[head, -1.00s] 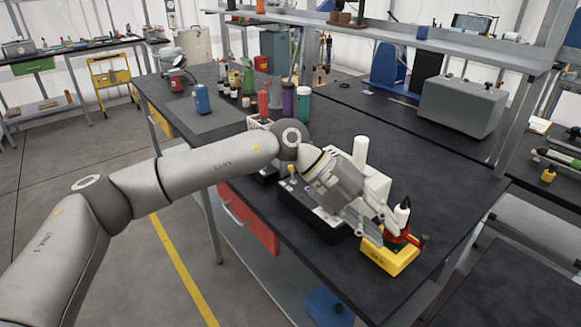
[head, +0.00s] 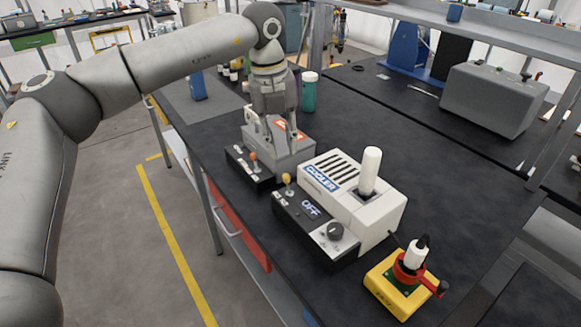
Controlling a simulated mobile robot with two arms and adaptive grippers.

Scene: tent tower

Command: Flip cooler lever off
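The white cooler (head: 388,209) with a "COOLER" label stands on the dark table, right of centre. A white cylinder (head: 370,168) stands upright in its top. The black control box (head: 342,252) in front of it has a display reading "OFF" (head: 310,208), a dark knob (head: 335,230) and a small yellow-tipped lever (head: 287,182). My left gripper (head: 279,140) points down over a grey device (head: 290,158), behind and left of the cooler's lever and apart from it. Its fingers look spread with nothing between them. My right gripper is out of view.
A second black box (head: 248,174) with an orange-tipped lever (head: 253,157) sits left of the cooler's box. A yellow-based device (head: 385,285) with a red holder and white bottle stands front right. A green bottle (head: 309,92) stands behind.

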